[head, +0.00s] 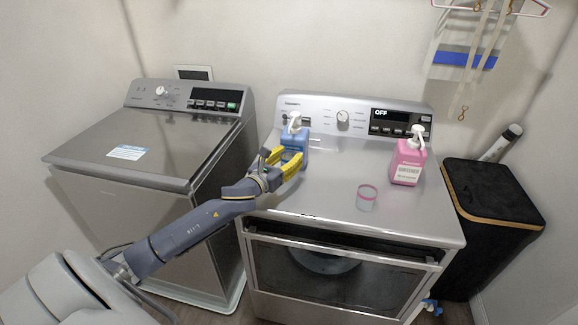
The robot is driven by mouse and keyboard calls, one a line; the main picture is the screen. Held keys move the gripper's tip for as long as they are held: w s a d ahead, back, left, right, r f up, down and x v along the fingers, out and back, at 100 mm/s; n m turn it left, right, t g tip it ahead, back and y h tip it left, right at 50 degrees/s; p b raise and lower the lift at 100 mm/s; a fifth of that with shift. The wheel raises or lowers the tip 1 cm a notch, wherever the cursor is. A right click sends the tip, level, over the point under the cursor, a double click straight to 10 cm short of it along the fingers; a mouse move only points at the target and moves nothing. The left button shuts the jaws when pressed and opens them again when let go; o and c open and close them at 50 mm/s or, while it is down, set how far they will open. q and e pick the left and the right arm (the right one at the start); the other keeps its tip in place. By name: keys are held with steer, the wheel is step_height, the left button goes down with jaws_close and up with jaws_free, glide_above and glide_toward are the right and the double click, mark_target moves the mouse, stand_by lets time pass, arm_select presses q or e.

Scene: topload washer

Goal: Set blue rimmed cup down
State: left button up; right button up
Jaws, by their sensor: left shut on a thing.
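My left gripper (288,164) reaches in from the left over the left part of the right-hand machine's top. Its yellow fingers are closed around the blue rimmed cup (290,155), which is small, see-through and hard to make out against the blue pump bottle (298,137) right behind it. I cannot tell whether the cup's base touches the machine top. A similar clear cup with a pink rim (366,198) stands upright to the right, near the front of the top. My right gripper is not in view.
A pink pump bottle (407,162) stands at the right of the silver machine's top (335,170). The top is clear between the gripper and the pink rimmed cup. A grey washer (150,150) stands left, a black hamper (490,205) right.

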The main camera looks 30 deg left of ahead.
arm_select(q)
steer(key=shift+f, duration=1.7)
steer(key=shift+f, duration=0.1)
steer(key=o, duration=0.8)
steer(key=shift+o, duration=0.2)
steer(key=s, duration=1.2)
steer(key=shift+a, duration=0.35)
